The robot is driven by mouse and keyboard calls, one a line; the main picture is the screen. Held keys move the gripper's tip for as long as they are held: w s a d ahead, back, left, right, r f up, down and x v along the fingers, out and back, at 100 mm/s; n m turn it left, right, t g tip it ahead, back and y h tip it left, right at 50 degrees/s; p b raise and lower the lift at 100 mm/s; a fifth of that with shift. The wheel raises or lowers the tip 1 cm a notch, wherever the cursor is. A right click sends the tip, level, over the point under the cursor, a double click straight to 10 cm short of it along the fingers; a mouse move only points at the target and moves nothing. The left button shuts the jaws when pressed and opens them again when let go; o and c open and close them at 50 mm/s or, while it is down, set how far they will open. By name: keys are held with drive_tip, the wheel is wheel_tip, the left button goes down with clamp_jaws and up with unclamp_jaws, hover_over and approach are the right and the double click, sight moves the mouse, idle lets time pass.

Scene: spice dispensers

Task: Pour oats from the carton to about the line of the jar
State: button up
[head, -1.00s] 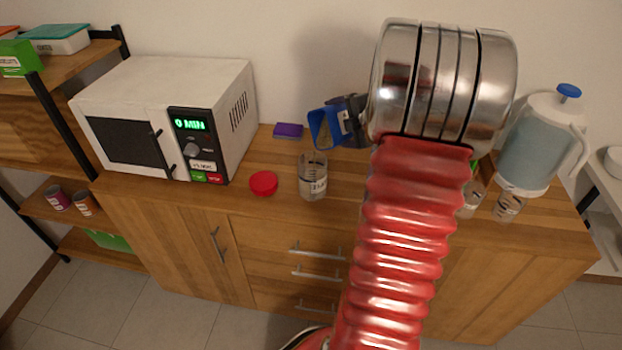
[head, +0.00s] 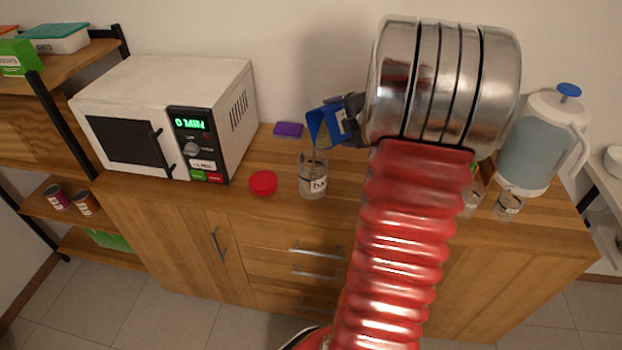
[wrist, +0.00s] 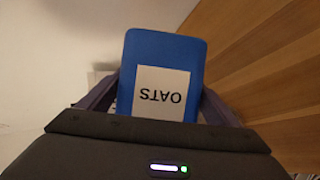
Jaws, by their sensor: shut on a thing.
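The blue oats carton (head: 315,124) is tilted over with its mouth down and to the left, above the jar. In the wrist view its OATS label reads upside down on the blue carton (wrist: 165,48). My gripper (head: 352,112) is shut on the carton, with a dark finger on each side of it in the wrist view. The clear labelled jar (head: 312,184) stands upright and open on the counter, just below the carton's mouth. A faint tan streak shows between mouth and jar. The fill level and the line are too small to tell.
A red lid (head: 263,183) lies left of the jar, and a purple block (head: 289,130) lies behind it. The white microwave (head: 165,115) stands at the left. A pitcher (head: 532,145) and a small jar (head: 508,204) stand at the right. My arm hides part of the counter.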

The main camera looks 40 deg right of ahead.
drive_tip(key=shift+a+r+n+t+h, duration=0.3)
drive_tip(key=shift+a+r+n+h, duration=0.25)
drive_tip(key=shift+r, duration=0.2)
idle(3.3)
drive_tip(key=shift+d+f+m+y, duration=0.55)
drive_tip(key=shift+d+f+m, duration=0.1)
drive_tip(key=shift+f, duration=0.15)
drive_tip(key=shift+w+d+f+m+g+y, duration=0.1)
drive_tip(key=shift+d+f+m+g+y, duration=0.3)
drive_tip(key=shift+d+f+y, duration=0.3)
drive_tip(key=shift+d+f, duration=0.1)
drive_tip(key=shift+f, duration=0.1)
drive_tip(key=shift+d+f+m+y+b, duration=0.2)
drive_tip(key=shift+f+m+y+b, duration=0.3)
drive_tip(key=shift+f+b, duration=0.15)
drive_tip(key=shift+m+g+y, duration=0.3)
drive_tip(key=shift+y, duration=0.1)
